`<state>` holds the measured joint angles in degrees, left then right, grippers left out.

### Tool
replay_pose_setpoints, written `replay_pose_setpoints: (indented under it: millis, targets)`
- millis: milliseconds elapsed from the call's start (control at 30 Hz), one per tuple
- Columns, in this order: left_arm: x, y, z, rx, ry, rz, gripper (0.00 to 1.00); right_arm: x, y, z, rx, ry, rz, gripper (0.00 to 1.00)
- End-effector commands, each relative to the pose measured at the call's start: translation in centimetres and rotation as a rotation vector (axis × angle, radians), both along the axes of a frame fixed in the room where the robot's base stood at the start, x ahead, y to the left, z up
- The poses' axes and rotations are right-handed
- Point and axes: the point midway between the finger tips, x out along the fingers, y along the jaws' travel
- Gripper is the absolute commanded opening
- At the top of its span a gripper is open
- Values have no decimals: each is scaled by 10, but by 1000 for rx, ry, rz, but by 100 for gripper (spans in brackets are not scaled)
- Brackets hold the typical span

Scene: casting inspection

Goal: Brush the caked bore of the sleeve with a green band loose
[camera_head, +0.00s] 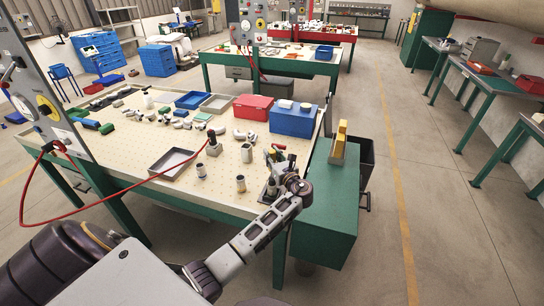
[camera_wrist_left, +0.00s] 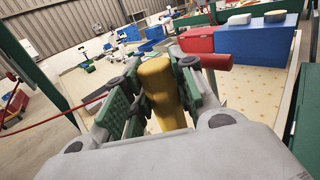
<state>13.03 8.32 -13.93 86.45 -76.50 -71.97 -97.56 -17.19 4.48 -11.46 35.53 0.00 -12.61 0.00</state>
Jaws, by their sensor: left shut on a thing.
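My left gripper (camera_head: 272,183) is over the near right corner of the pegboard-topped bench (camera_head: 130,150). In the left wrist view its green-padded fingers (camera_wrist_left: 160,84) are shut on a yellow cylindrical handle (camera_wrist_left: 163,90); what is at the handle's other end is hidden. A red handle (camera_wrist_left: 216,62) stands just right of the fingers. Small upright sleeves stand left of the gripper in the head view: one pale (camera_head: 247,154), one grey (camera_head: 201,171), one with a brownish band (camera_head: 240,184). I cannot make out a green band on any of them. My right gripper is out of view.
A shallow grey tray (camera_head: 172,164) lies left of the sleeves. A red box (camera_head: 253,107) and a blue box (camera_head: 293,120) stand behind, with loose castings near them. A green cabinet (camera_head: 330,200) adjoins the bench's right side. A red hose (camera_head: 130,188) crosses the bench's left part.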

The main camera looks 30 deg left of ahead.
Motion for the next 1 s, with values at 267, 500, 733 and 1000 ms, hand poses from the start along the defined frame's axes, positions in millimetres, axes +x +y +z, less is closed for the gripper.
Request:
replay_pose_setpoints:
  millis: [267,500,733,1000]
  targets:
    - [0,0,6,1,-2,0,0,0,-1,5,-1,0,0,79]
    - [0,0,5,1,-2,0,0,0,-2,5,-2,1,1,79]
    - [0,0,4,1,-1,0,0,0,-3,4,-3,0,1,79]
    - [0,0,-1,0,0,0,0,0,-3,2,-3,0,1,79]
